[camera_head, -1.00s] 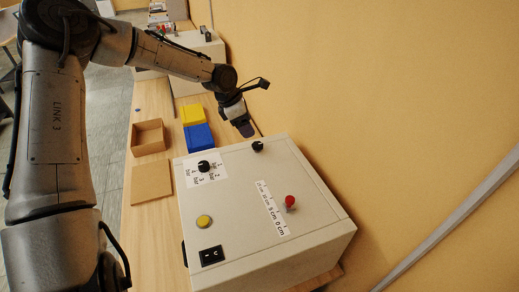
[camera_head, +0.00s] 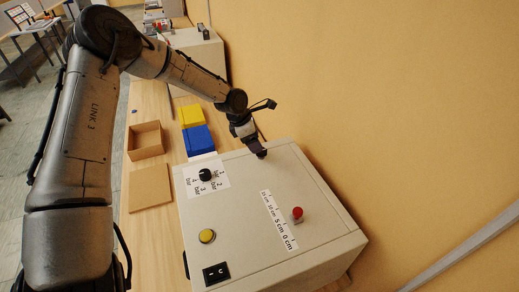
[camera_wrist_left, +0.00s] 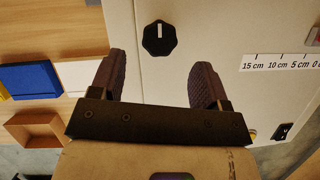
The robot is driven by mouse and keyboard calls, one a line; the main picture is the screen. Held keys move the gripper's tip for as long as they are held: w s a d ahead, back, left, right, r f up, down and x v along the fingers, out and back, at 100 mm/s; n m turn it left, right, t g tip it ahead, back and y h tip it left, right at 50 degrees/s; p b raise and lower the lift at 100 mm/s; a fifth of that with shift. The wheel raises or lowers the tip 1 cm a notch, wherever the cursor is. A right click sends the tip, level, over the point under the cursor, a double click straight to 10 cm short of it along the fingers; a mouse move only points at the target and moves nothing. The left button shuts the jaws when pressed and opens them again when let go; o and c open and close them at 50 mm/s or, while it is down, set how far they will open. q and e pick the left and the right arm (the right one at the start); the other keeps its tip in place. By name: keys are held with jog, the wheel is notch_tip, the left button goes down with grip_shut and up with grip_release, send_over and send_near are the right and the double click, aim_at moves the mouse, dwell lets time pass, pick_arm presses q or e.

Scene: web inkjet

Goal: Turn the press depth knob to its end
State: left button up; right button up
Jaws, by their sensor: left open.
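A pale control box (camera_head: 240,258) stands on the wooden bench. A black knob (camera_wrist_left: 159,38) with a white mark shows on its top in the left wrist view, with no label around it. In the head view my left gripper (camera_head: 259,153) hides this knob. My left gripper (camera_wrist_left: 158,80) is open and empty, its two dark fingers apart, with the knob ahead of the gap between the fingertips. A printed centimetre scale (camera_head: 278,221) lies beside a red-topped control (camera_head: 297,213). Which control sets press depth is not labelled. My right gripper is not in view.
Another black knob (camera_head: 206,174) sits on a bar scale. A yellow button (camera_head: 207,236) and black rocker switch (camera_head: 216,273) are at the near side. A blue box (camera_head: 199,139), yellow box (camera_head: 191,115) and open brown box (camera_head: 146,141) stand beyond. The wall (camera_head: 400,100) is close on the right.

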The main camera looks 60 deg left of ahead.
aim_at(261, 154)
pick_arm(q)
jog(key=shift+x, duration=2.5)
jog(key=c, duration=0.9)
jog(key=shift+c, duration=0.2)
